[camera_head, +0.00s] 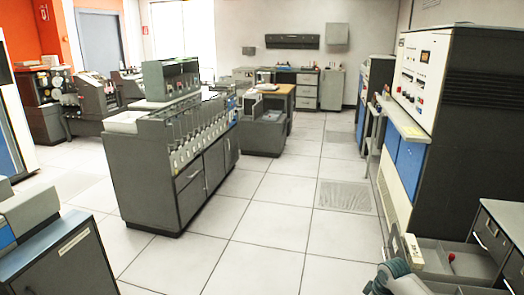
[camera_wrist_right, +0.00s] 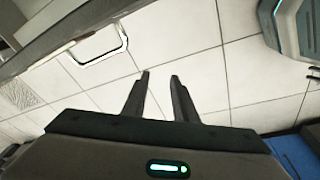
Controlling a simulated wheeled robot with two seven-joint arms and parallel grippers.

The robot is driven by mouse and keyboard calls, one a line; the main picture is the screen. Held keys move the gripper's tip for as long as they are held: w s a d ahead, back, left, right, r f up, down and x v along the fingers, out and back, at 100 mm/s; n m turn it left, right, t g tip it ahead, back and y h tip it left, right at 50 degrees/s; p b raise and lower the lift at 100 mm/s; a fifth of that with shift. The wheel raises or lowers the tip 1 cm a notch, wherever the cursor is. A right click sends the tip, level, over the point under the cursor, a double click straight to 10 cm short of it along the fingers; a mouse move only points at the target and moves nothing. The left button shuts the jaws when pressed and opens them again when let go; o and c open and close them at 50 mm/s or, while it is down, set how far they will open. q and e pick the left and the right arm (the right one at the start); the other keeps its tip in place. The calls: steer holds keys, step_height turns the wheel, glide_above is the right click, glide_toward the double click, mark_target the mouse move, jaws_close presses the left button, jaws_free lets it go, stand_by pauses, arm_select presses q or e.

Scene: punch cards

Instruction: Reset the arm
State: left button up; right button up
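My right gripper (camera_wrist_right: 160,77) shows in the right wrist view with its two dark fingers apart. Nothing is between them, and pale floor tiles show beyond. In the head view, part of my right arm (camera_head: 398,281) shows at the bottom right, beside a grey cabinet; I cannot make out the fingers there. My left arm and left gripper are not in view.
A long grey card machine (camera_head: 150,160) stands left of centre. A tall console (camera_head: 440,130) stands at the right. A grey cabinet (camera_head: 497,232) and a small red item (camera_head: 451,257) are near my right arm. The central tiled floor (camera_head: 265,235) is clear.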

steer(key=s+a+f+m+t, duration=0.1)
steer(key=s+a+f, duration=0.1)
steer(key=s+f, duration=0.45)
steer(key=s+a+f+m, duration=0.2)
steer(key=s+f, duration=0.2)
steer(key=f, duration=0.6)
steer(key=s+a+f+m+t, duration=0.1)
steer(key=s+a+f, duration=0.1)
steer(key=s+f, duration=0.45)
steer(key=s+a+f, duration=0.2)
steer(key=s+f, duration=0.2)
steer(key=s, duration=0.5)
steer(key=s+a+f+m+t, duration=0.1)
steer(key=s+a+f, duration=0.2)
steer(key=s, duration=0.7)
steer(key=s+a+f+m, duration=0.1)
steer(key=s+a+f, duration=0.2)
steer(key=s+f, duration=0.4)
steer(key=s, duration=0.3)
steer(key=shift+s+f+y, duration=0.2)
steer(key=shift+y, duration=0.1)
